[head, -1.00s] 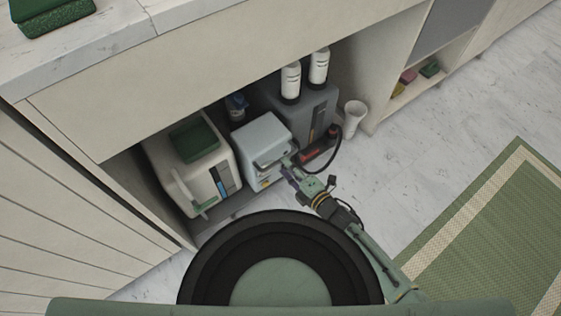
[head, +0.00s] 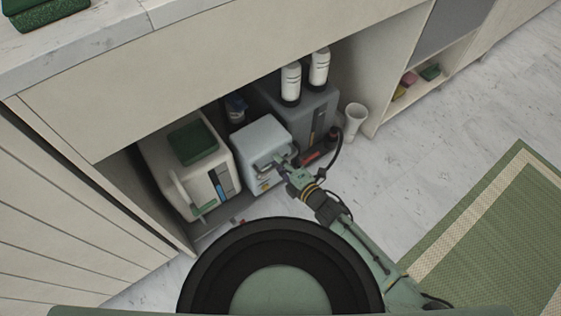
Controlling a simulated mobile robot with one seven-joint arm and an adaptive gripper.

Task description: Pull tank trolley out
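The tank trolley is in the open bay under the counter. Its dark flat base (head: 232,216) shows at the front, below a white tank (head: 178,153), a smaller pale blue-grey box (head: 262,133) and a dark grey tank (head: 322,106). My gripper (head: 280,165) is at the front face of the pale box, by its handle-like recess. The fingers are small and overlap the box, so I cannot tell whether they are open or closed on anything. My wrist hides part of the trolley's front right.
Two white bottles (head: 291,83) stand on the grey tank. Side panels (head: 378,65) bound the bay. The marble floor (head: 405,165) is clear towards the green rug (head: 500,220).

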